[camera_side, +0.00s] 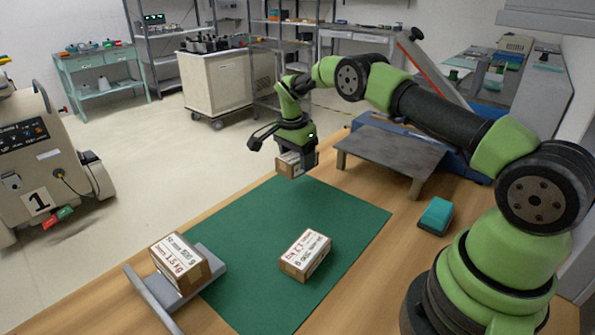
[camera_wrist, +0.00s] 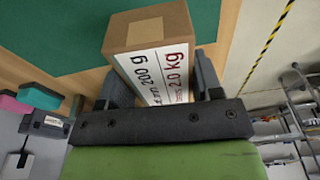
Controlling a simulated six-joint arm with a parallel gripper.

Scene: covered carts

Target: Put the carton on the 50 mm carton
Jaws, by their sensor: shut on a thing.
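My gripper (camera_side: 297,167) is shut on a brown carton (camera_side: 286,162), held in the air near the far edge of the green mat. In the wrist view the held carton (camera_wrist: 146,28) sits between both fingers, its white label reading 2.0 kg and 200 g. A second carton (camera_side: 305,254) lies on the mat, label up; its print is hard to read. A third carton (camera_side: 180,262) sits tilted on a grey stand at the front left. Its label shows 1.5 kg, and its upper line seems to start with 50 mm. Both are apart from my gripper.
The green mat (camera_side: 250,225) is bare around the carton. A low grey platform (camera_side: 390,152) stands right of my gripper. A teal box (camera_side: 435,215) lies on the wooden table. The grey stand (camera_side: 213,262) has raised sides. A cart and shelves are beyond the table.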

